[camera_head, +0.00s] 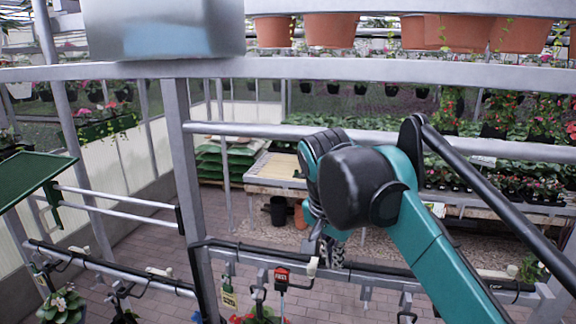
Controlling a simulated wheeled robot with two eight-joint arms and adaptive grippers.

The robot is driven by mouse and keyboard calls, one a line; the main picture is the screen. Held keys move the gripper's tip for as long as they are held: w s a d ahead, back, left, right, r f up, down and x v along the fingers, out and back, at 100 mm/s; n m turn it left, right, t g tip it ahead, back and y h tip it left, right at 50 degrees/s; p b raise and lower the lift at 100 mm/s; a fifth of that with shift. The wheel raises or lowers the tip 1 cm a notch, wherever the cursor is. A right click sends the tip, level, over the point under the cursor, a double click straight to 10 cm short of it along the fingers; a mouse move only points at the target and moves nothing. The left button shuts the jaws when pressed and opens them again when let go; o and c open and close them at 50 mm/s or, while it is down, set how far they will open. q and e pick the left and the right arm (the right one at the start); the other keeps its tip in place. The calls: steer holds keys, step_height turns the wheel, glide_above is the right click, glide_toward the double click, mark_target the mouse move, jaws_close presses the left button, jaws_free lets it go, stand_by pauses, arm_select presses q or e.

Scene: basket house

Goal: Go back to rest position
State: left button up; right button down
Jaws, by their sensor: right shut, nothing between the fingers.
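My right arm comes in from the lower right, with a teal link and a large dark wrist. My right gripper (333,256) hangs below the wrist, pointing down. It is shut with nothing held, and the wrist hides part of it. It is close to a dark horizontal rail with hooks (262,254); I cannot tell whether it touches the rail. My left gripper is not in view.
A grey metal frame (187,170) with horizontal bars crosses the view. Terracotta pots (331,29) stand along the top. A red tag (281,276) and hanging plants (62,304) are below. A green panel (32,180) is at left. Plant tables stand behind.

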steer(key=s+d+f+n+t+y, duration=0.1)
steer(key=s+d+f+n, duration=0.25)
steer(key=f, duration=0.55)
steer(key=s+d+f+n+t, duration=0.2)
steer(key=s+f, duration=0.3)
steer(key=f, duration=0.4)
steer(key=s+d+f+n+t+y, duration=0.1)
steer(key=s+d+f+n, duration=0.3)
steer(key=f, duration=0.5)
step_height(320, 180, down, 38)
steer(key=a+b, duration=0.1)
steer(key=b, duration=3.7)
steer(key=shift+s+r+m+b, duration=0.25)
steer(key=shift+m+b, duration=0.1)
steer(key=shift+m, duration=0.1)
